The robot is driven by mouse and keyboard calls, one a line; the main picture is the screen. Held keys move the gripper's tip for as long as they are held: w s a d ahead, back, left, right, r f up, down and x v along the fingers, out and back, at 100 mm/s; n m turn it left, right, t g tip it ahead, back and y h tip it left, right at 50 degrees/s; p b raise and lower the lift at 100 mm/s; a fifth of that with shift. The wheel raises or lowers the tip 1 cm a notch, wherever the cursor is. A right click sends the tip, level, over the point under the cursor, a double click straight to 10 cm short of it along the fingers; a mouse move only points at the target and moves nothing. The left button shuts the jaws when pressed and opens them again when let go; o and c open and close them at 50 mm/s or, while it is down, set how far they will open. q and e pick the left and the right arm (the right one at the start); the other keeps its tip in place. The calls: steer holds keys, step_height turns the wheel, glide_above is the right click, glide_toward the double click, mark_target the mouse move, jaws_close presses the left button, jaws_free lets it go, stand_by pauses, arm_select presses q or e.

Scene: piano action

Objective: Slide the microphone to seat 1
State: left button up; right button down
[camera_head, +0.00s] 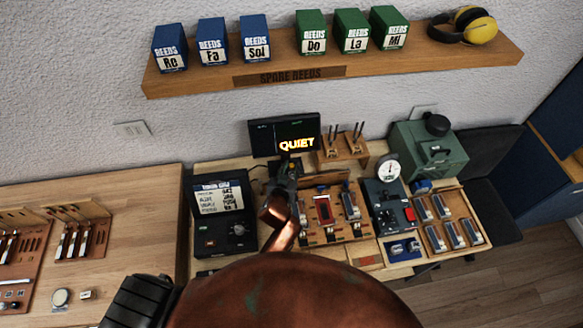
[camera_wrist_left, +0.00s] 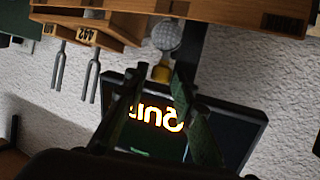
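The microphone (camera_wrist_left: 170,40) shows in the left wrist view as a round grey mesh head with a yellow collar. My left gripper (camera_wrist_left: 162,74) has its two dark fingers spread, with the collar in line with the gap between the tips. I cannot tell if either finger touches it. In the head view my left gripper (camera_head: 288,168) is small and dark, in front of the monitor and beside the wooden action bench (camera_head: 325,208). The microphone is not clear there. I cannot make out which place is seat 1. My right gripper is not in view.
A monitor (camera_head: 264,138) reading QUIET stands close behind the gripper. A tuning-fork stand (camera_head: 343,148) is to its right, a black tester (camera_head: 222,212) to its left. A gauge box (camera_head: 390,205) and green case (camera_head: 430,155) stand further right. My copper arm hides the bench front.

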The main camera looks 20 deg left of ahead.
arm_select(q)
steer(key=v, duration=1.2)
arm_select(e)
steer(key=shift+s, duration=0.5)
arm_select(q)
steer(key=shift+a+f, duration=0.1)
steer(key=shift+a, duration=0.05)
